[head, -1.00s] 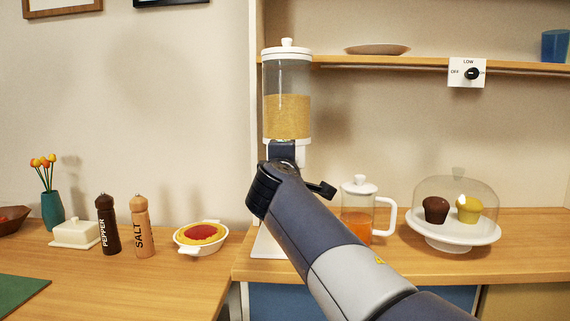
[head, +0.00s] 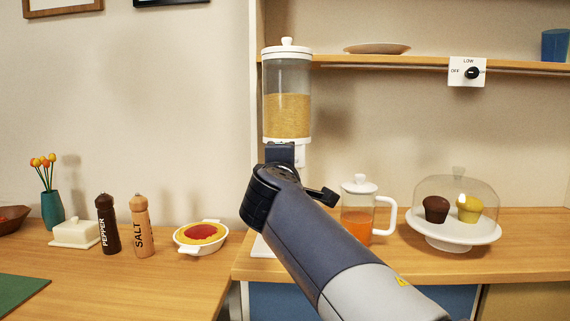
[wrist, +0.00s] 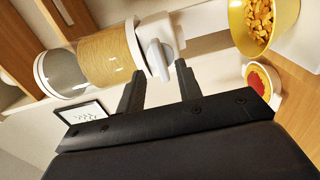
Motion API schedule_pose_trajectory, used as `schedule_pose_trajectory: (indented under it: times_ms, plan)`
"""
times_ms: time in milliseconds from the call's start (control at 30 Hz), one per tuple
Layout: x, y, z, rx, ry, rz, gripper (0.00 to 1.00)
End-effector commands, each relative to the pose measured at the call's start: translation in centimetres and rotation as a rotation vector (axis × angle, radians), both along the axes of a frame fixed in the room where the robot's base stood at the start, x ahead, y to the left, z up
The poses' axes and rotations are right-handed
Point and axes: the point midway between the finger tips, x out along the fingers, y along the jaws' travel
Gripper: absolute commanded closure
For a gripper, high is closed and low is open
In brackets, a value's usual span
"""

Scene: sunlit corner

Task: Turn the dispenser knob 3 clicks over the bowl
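The dispenser (head: 287,113) is a clear cylinder with a white lid, partly filled with golden grain. In the wrist view it lies sideways (wrist: 105,55), with its pale grey knob (wrist: 160,60) facing me. My gripper (wrist: 159,74) is open, with one finger to each side of the knob and a gap around it; I cannot tell whether the tips reach past it. A yellow bowl (wrist: 236,22) with orange-brown chunks in it shows at the top right of the wrist view, on the outlet side. In the head view my arm hides the knob and the bowl.
A jug of orange drink (head: 357,222) and a domed cake stand (head: 456,236) stand right of my arm. A tart dish (head: 200,247), salt mill (head: 142,228) and pepper mill (head: 108,226) stand left. A shelf (head: 420,62) with a LOW/OFF dial (head: 471,73) runs above.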

Motion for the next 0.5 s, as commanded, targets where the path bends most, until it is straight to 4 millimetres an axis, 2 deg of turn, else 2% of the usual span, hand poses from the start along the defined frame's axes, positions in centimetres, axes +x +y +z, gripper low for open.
schedule_pose_trajectory:
  times_ms: [33,200,333,500]
  plan:
    - [-1.2,0.1,0.1,0.001,-0.001,0.003,0.66]
    - [-4.2,0.2,0.0,0.001,-0.001,0.003,0.66]
    - [-5.8,0.3,0.0,-0.001,0.000,0.002,0.66]
    - [-6.7,0.2,0.0,0.000,0.001,0.000,0.66]
